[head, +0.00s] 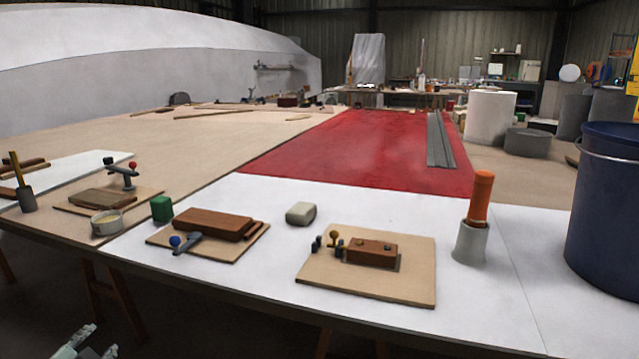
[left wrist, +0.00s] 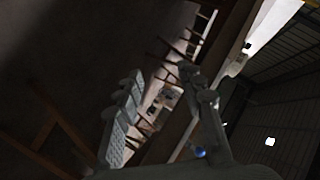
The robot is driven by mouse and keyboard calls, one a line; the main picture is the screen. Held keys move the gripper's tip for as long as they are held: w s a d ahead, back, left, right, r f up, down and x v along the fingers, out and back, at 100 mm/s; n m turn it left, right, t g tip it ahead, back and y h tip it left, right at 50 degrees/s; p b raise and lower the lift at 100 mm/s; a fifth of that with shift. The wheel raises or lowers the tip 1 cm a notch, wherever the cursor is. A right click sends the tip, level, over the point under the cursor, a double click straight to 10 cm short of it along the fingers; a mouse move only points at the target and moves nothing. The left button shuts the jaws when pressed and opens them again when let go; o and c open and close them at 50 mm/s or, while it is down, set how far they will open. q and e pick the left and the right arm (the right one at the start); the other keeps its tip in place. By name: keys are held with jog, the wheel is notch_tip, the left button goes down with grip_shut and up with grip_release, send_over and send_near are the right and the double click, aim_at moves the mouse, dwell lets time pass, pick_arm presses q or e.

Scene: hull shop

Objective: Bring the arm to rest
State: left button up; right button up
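My left gripper (head: 97,343) shows at the bottom left edge of the head view, low in front of the table and apart from it. In the left wrist view the two fingers of this gripper (left wrist: 168,95) stand apart with nothing between them. My left arm is out of the head view apart from the gripper's end. My right gripper is in neither view.
The worktable's white top (head: 350,205) carries a board with a brown block (head: 215,223), another with a smaller block (head: 372,252), and an orange-handled tool in a grey cup (head: 471,243). A dark blue bucket (head: 605,210) stands right. Dark floor lies before the table.

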pick_arm(q)
jog(key=s+a+f+g+y, duration=0.1)
jog(key=s+a+f+g, duration=0.35)
jog(key=s, duration=0.35)
jog(key=s+a+f+g+y, duration=0.25)
jog(key=s+a+f, duration=0.2)
jog(key=s, duration=0.45)
jog(key=s+d+f+n+h, duration=0.1)
jog(key=d+f, duration=0.3)
jog(key=d, duration=0.4)
jog(key=s+d+f+n+g+h, duration=0.1)
jog(key=s+d+f+n+h, duration=0.1)
jog(key=d+f, duration=0.3)
jog(key=s+d+f+n+g+h, duration=0.1)
jog(key=d+f, duration=0.4)
jog(key=d, duration=0.6)
jog(key=s+n+h, duration=0.1)
jog(key=s+h, duration=0.1)
jog(key=shift+f+h+p, duration=0.15)
jog(key=shift+h+p, duration=0.2)
jog(key=shift+p, duration=0.05)
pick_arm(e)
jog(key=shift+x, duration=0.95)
pick_arm(q)
jog(key=shift+d, duration=0.1)
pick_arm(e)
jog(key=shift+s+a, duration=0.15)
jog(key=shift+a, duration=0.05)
